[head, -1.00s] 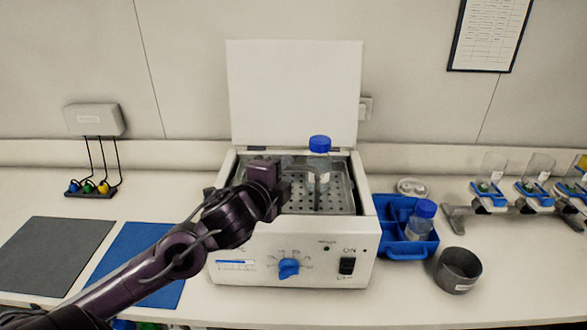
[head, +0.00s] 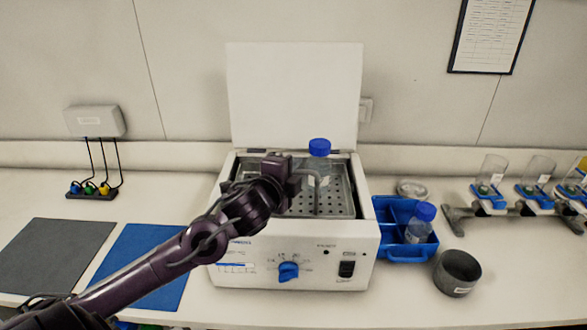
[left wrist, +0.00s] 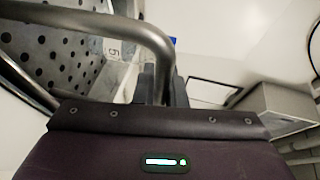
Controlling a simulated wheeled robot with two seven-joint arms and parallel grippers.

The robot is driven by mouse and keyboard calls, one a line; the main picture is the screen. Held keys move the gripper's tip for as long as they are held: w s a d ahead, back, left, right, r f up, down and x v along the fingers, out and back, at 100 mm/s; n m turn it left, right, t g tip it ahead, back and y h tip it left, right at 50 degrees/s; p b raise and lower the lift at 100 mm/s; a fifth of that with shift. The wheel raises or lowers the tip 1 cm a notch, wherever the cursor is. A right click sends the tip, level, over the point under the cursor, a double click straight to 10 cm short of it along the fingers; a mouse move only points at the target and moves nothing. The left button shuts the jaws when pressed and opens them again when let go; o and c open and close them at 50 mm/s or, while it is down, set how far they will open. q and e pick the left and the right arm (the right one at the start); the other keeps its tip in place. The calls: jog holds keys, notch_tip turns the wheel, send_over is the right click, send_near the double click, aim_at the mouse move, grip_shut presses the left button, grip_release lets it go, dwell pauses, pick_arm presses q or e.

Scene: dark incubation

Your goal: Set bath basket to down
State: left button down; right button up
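The bath basket (head: 335,205) is a perforated metal basket inside the open white water bath (head: 330,260). A bottle with a blue cap (head: 319,147) stands upright in it. My left gripper (head: 294,180) is over the left part of the bath opening, beside the bottle. The left wrist view shows the basket's bent metal handle (left wrist: 115,28) running down between the dark fingers (left wrist: 163,88), which look closed on it. The perforated basket wall (left wrist: 45,50) is at the upper left there. My left arm covers the bath's left front edge. My right gripper is out of view.
The raised bath lid (head: 294,95) stands behind. A blue caddy (head: 405,252) with a capped bottle (head: 420,225) and a dark round cup (head: 458,272) are on the right. A blue mat (head: 140,265) and a grey mat (head: 50,258) lie on the left.

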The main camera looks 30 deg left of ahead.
pick_arm(q)
jog(key=shift+f, duration=0.1)
notch_tip(320, 180, down, 4)
jog(key=b, duration=0.4)
jog(key=shift+f, duration=0.15)
jog(key=shift+r, duration=0.25)
